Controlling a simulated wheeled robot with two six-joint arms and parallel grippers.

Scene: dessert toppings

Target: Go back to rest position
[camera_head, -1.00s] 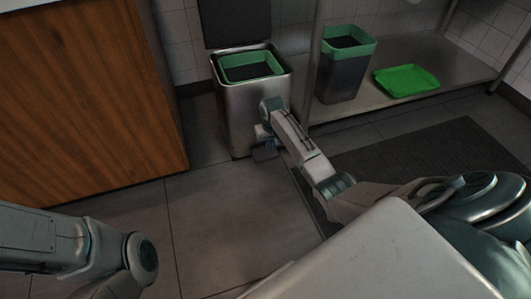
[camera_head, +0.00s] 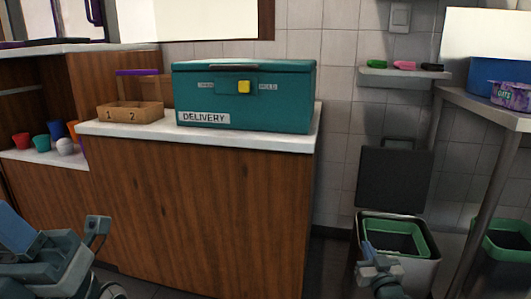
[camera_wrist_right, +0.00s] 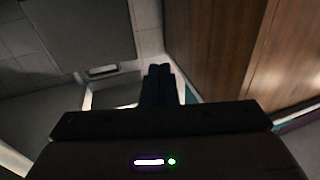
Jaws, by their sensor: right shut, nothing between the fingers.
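My right gripper (camera_head: 368,248) shows at the lower right of the head view, in front of the open bin (camera_head: 428,268) with a green inner rim. In the right wrist view its dark fingers (camera_wrist_right: 158,72) are together with nothing between them. They appear over or near the bin, whose rim shows dimly behind them. My left arm comes in at the lower left of the head view, beside the wooden counter. I cannot make out its finger opening.
A wooden counter (camera_head: 200,200) carries a teal delivery box (camera_head: 280,100) and a numbered wooden tray (camera_head: 130,114). Cups stand on a shelf at the left. A metal table (camera_head: 480,110) with a blue container (camera_head: 495,78) stands at the right. A second green-rimmed bin (camera_head: 505,245) stands below it.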

